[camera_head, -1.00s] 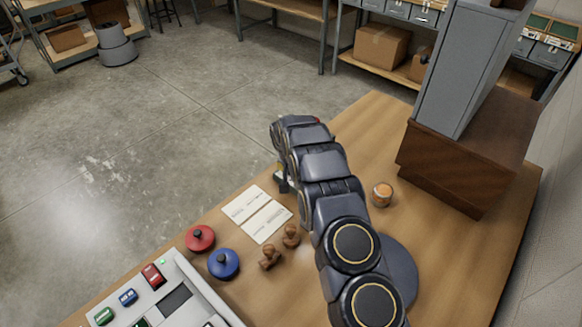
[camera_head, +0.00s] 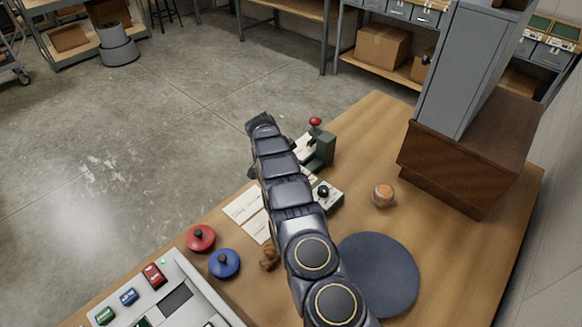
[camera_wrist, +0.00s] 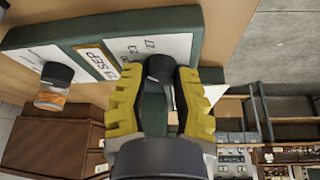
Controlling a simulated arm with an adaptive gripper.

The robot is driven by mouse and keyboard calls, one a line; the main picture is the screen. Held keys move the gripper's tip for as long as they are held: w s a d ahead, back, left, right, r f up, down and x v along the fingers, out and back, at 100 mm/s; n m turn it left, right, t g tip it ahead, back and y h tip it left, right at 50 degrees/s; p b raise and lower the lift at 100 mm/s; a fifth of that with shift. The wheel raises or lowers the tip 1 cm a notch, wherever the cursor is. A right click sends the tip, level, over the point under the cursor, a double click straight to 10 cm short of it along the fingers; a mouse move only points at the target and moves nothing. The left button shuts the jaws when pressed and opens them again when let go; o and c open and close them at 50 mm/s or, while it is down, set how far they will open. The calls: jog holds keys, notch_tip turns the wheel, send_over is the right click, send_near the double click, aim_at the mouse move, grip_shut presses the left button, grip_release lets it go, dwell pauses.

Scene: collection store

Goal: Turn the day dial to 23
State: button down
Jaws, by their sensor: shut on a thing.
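A dark green date device with white panels (camera_wrist: 135,47) fills the top of the wrist view. Its date window (camera_wrist: 98,62) shows SEP and a small day number I cannot read surely. It has two black knobs. One knob (camera_wrist: 57,73) is free at the left. The other, apparently the day dial (camera_wrist: 158,68), sits between the yellow fingers of my gripper (camera_wrist: 160,78), which is shut on it. In the head view my arm hides my gripper and part of the device; one black knob (camera_head: 323,191) on its pale top shows right of the arm.
A green press with a red knob (camera_head: 315,122) stands behind the arm. An orange-topped jar (camera_head: 383,194) is to the right. Red (camera_head: 200,238) and blue (camera_head: 223,263) knobbed pads, paper cards (camera_head: 242,204) and a brown stamp (camera_head: 269,257) lie left of the arm.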

jog(key=shift+s+a+f, duration=0.1)
jog(key=shift+a+f, duration=0.05)
dwell(0.5)
jog(key=c, duration=0.7)
grip_release()
jog(key=v, duration=1.2)
